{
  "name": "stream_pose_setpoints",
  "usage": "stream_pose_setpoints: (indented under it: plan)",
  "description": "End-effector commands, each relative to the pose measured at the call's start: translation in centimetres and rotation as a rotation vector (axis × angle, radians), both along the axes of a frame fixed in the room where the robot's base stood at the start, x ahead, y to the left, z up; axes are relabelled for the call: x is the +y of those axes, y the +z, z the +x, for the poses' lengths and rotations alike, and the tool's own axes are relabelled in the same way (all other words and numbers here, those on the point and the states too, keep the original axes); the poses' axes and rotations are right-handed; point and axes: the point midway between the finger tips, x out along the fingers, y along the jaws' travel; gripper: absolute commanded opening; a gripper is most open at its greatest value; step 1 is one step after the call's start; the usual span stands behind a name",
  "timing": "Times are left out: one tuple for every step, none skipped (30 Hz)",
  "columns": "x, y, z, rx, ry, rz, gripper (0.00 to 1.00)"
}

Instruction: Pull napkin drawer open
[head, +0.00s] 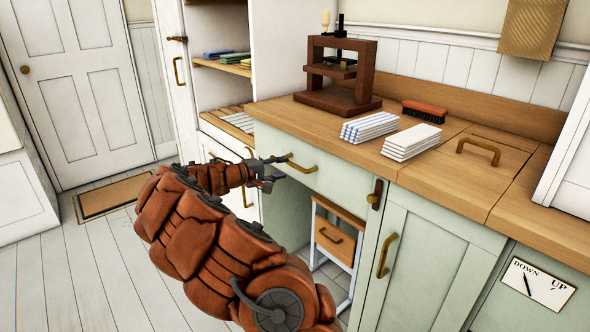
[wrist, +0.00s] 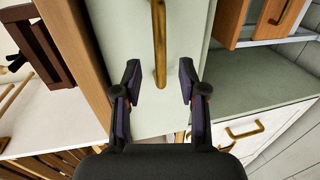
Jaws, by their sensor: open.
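A pale green drawer front (head: 335,180) sits under the wooden counter, with a brass bar handle (head: 302,164) on it. It appears closed. My gripper (head: 276,169) is at the left end of this handle, with its jaws open. In the wrist view, my gripper (wrist: 158,75) has one finger on each side of the brass handle (wrist: 160,45), over the green drawer front (wrist: 185,30). Gaps show between the fingers and the handle. The inside of the drawer is hidden.
On the counter (head: 460,185) stand two stacks of folded napkins, one blue-striped (head: 369,127) and one plain (head: 411,142), a red-brown brush (head: 424,111) and a wooden press (head: 340,75). Below is an open bay with a small wooden drawer unit (head: 335,238). A green cupboard door (head: 425,265) is at right.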

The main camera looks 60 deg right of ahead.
Motion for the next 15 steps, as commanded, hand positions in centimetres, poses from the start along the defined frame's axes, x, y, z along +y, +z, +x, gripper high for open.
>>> stream_pose_setpoints:
  plan:
    - [-0.7, -0.2, -0.3, -0.001, -0.003, 0.001, 0.41]
    - [-1.1, -0.3, -0.4, 0.001, -0.003, 0.0, 0.41]
    - [-1.7, -0.4, -0.6, -0.001, -0.003, 0.001, 0.41]
    - [-2.1, -0.6, -0.7, -0.001, -0.003, 0.002, 0.41]
    - [-2.5, -0.7, -0.8, -0.001, -0.002, 0.002, 0.41]
    - [-3.0, -0.8, -0.9, 0.0, -0.002, 0.002, 0.41]
    - [-3.4, -0.9, -1.0, 0.0, -0.002, 0.002, 0.41]
    - [-3.8, -1.0, -1.1, 0.0, -0.002, 0.003, 0.41]
    - [-4.2, -1.1, -1.2, 0.0, -0.001, 0.004, 0.41]
    - [-4.5, -1.2, -1.3, 0.0, -0.001, 0.004, 0.41]
    - [-4.8, -1.3, -1.4, 0.001, -0.002, 0.004, 0.41]
    - [-5.2, -1.3, -1.5, 0.001, -0.001, 0.003, 0.41]
    - [-5.4, -1.4, -1.6, 0.001, -0.001, 0.003, 0.41]
    - [-5.5, -1.4, -1.6, 0.001, -0.001, 0.003, 0.41]
    - [-5.7, -1.4, -1.7, 0.001, -0.001, 0.003, 0.41]
